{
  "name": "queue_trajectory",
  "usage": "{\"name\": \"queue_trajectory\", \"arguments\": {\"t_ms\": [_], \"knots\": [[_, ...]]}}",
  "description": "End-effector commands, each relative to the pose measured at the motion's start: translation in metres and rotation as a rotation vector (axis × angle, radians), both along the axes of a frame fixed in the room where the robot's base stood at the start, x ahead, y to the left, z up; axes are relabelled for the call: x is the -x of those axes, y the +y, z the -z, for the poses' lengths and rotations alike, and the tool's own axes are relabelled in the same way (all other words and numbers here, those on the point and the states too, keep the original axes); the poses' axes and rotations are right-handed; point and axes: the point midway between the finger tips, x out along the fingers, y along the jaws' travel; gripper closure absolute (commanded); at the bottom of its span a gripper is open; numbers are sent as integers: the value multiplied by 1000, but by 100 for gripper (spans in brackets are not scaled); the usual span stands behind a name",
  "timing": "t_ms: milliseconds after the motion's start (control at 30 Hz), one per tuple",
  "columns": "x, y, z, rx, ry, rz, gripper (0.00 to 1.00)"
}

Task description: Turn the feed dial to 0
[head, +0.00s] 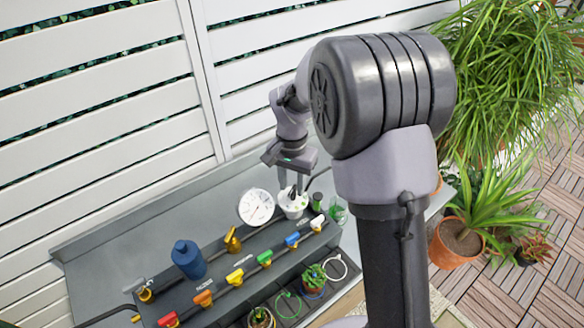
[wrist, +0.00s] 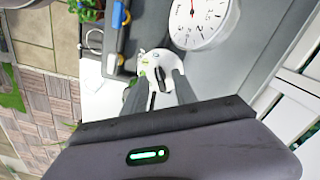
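A white round unit with green marks (head: 293,208) stands at the back of the bench, and I take it for the feed dial. In the wrist view its white face (wrist: 149,60) carries a narrow dark knob (wrist: 160,82). My gripper (head: 292,187) points down over the unit. In the wrist view my gripper (wrist: 156,80) has its two fingers apart, one on either side of the dark knob. I cannot tell whether they touch it. The dial's setting is not readable.
A white gauge (head: 256,207) stands close beside the unit, left of it in the head view. A slatted fence (head: 100,90) rises behind.

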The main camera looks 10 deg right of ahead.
Motion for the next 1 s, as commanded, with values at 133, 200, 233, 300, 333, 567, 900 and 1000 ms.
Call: {"name": "queue_trajectory", "arguments": {"t_ms": [133,200,233,300,333,567,900,1000], "knots": [[-1,0,-51,0,-6,0,66],[-1,0,-76,1,-7,0,66],[-1,0,-87,1,-7,-1,66],[-1,0,-109,0,-6,0,66],[-1,0,-118,0,-6,0,66],[-1,0,-159,1,-4,-1,66],[0,0,-162,0,-2,-1,66],[-1,0,-162,0,-2,-1,66]]}}
